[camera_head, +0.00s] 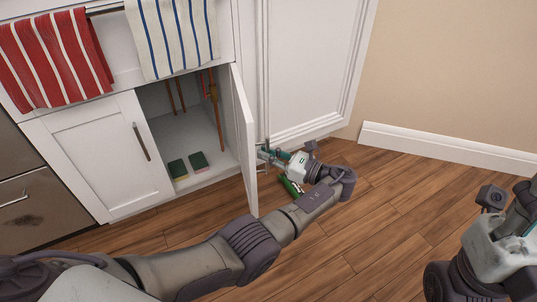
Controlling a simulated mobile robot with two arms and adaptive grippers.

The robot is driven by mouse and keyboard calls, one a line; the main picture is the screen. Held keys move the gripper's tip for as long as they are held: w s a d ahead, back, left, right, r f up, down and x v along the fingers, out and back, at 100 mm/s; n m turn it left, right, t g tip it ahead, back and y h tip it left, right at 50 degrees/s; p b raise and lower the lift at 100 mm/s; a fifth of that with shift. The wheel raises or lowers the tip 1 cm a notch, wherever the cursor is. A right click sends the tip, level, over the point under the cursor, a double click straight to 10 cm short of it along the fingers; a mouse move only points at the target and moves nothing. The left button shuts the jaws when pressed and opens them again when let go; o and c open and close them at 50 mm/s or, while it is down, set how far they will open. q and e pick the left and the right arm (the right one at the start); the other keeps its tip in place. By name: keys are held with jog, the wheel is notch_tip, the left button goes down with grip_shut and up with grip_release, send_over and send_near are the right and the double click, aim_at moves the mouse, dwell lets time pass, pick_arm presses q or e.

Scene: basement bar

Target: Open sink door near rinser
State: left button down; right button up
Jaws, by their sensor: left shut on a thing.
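The white sink door (243,138) on the right of the cabinet stands swung open, seen nearly edge-on. The open cabinet (184,135) shows its inside. My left gripper (266,158) is at the outer side of this door, shut on its handle; the door edge and the fingers hide much of the grip. The left sink door (100,160) is closed and has a dark vertical handle (141,142). My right gripper (520,215) is at the right edge, away from the cabinet; its fingers cannot be made out clearly. No rinser is seen.
A red striped towel (54,60) and a blue striped towel (172,35) hang above. A white panel (308,65) stands right of the opening.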

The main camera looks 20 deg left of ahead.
aim_at(267, 138)
pick_arm(q)
jog(key=shift+a, duration=0.1)
jog(key=c, duration=1.2)
grip_release()
jog(key=shift+f, duration=0.1)
notch_tip(267, 138, up, 10)
jog(key=shift+r, duration=0.1)
